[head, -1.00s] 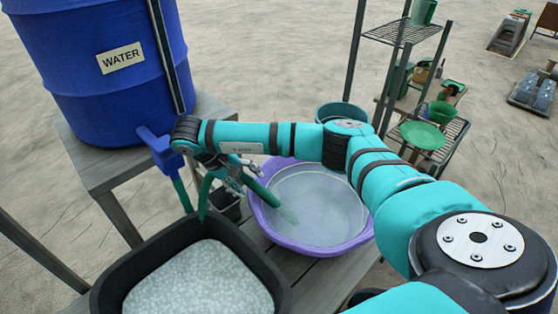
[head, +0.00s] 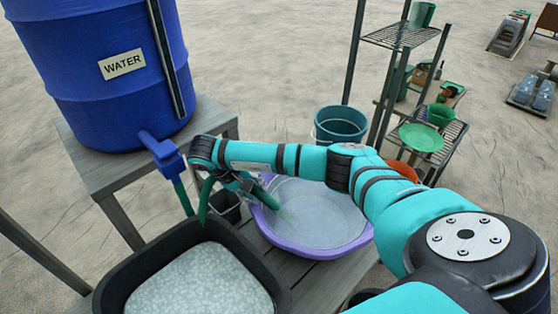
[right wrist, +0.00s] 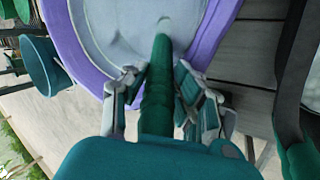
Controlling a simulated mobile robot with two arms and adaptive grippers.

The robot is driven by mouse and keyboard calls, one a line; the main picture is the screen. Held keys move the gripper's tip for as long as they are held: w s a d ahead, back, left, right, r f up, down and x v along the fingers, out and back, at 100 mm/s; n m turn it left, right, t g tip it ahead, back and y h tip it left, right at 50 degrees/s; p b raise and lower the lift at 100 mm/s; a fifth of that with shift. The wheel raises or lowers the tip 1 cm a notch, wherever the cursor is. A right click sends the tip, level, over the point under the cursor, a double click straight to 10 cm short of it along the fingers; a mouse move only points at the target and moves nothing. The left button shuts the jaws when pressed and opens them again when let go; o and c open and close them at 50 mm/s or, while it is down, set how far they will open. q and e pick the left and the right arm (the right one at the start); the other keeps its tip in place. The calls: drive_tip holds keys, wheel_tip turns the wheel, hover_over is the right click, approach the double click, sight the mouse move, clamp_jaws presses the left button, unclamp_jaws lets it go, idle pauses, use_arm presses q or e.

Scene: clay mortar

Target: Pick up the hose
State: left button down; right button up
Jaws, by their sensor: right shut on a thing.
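The green hose (head: 205,200) hangs from the blue tap (head: 163,155) on the water barrel and bends over toward the purple basin. My right gripper (head: 250,190) is shut on the hose near its free end, above the left part of the purple basin (head: 323,254). In the right wrist view the hose (right wrist: 159,90) runs between the two fingers (right wrist: 158,95) and its end points over the basin. The basin holds clear water. My arm hides part of the basin's back rim. My left gripper is not in view.
The blue water barrel (head: 95,90) stands on a grey table at left. A black tub (head: 133,262) with pale grey material is in front. A small dark pot (head: 228,209) sits beside the basin. A teal bucket (head: 341,124) and a shelf with green dishes (head: 421,137) stand behind.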

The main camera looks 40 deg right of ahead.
drive_tip(key=shift+c, duration=0.7)
drive_tip(key=shift+r, duration=0.25)
wheel_tip(320, 180, up, 9)
drive_tip(key=w+p+v, duration=0.1)
drive_tip(key=p+v, duration=0.5)
drive_tip(key=v, duration=0.4)
drive_tip(key=shift+w+d+r, duration=0.25)
drive_tip(key=shift+w+d, duration=0.05)
drive_tip(key=shift+w, duration=0.1)
